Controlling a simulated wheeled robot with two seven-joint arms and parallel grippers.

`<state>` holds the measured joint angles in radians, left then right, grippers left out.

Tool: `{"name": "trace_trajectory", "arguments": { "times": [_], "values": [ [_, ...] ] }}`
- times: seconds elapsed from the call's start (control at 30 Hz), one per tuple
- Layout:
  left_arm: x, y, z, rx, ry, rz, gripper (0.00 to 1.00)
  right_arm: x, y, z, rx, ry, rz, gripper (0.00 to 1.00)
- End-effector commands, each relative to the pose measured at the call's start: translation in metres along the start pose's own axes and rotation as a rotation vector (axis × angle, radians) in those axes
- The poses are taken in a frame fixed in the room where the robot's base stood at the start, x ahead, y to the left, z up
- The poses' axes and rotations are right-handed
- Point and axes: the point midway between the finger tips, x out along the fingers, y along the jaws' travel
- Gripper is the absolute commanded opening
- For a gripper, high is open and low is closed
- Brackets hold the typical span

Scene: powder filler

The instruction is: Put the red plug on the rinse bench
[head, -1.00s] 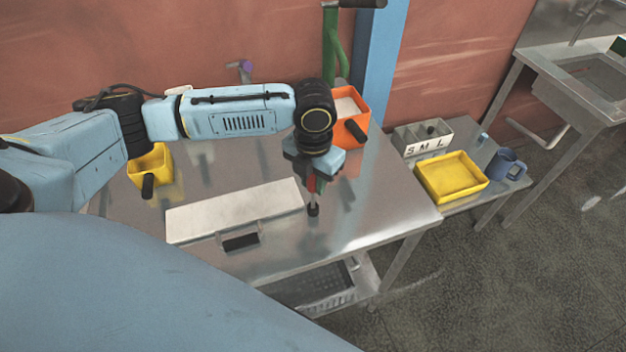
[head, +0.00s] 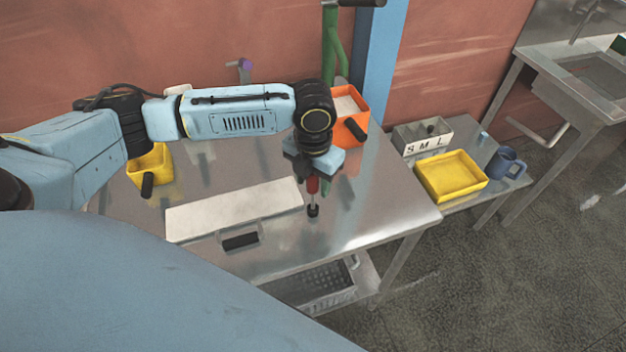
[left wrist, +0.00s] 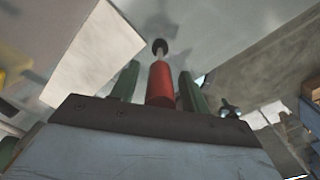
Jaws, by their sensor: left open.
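The red plug (head: 313,185), a red cylinder with a thin stem and black knob, stands upright on the steel table, right of the white board. My left gripper (head: 314,172) points down over it, fingers open. In the left wrist view the red plug (left wrist: 161,84) lies between the two green fingers of my left gripper (left wrist: 157,78), with gaps showing at its sides. A metal bench with a sunken basin (head: 545,60), apparently the rinse bench, stands at the upper right. My right gripper is not in view.
A white board (head: 235,208) lies on the steel table (head: 375,205). An orange bin (head: 350,130) stands behind my gripper, a yellow bin (head: 150,165) at left. A lower side table holds a yellow tray (head: 452,176), a blue mug (head: 507,165) and a grey S-M-L box (head: 423,138).

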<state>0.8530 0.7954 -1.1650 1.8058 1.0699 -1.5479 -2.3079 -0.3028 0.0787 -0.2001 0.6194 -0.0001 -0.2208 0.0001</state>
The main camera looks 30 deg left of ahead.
Motion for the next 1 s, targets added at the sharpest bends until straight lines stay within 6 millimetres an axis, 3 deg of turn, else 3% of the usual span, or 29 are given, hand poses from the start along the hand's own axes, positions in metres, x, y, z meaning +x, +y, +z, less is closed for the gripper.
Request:
{"name": "trace_trajectory", "arguments": {
  "times": [0.5, 0.7, 1.0],
  "values": [
    [-0.1, 0.0, 0.001, 0.0, -0.004, -0.001, 0.46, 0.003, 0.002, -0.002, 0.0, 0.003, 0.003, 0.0],
    [-0.115, 0.0, 0.0, 0.0, -0.001, -0.001, 0.46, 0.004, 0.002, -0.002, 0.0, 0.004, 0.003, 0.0],
    [-0.116, 0.0, 0.0, -0.001, 0.0, -0.001, 0.46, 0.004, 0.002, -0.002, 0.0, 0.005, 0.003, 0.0]
  ]
}}
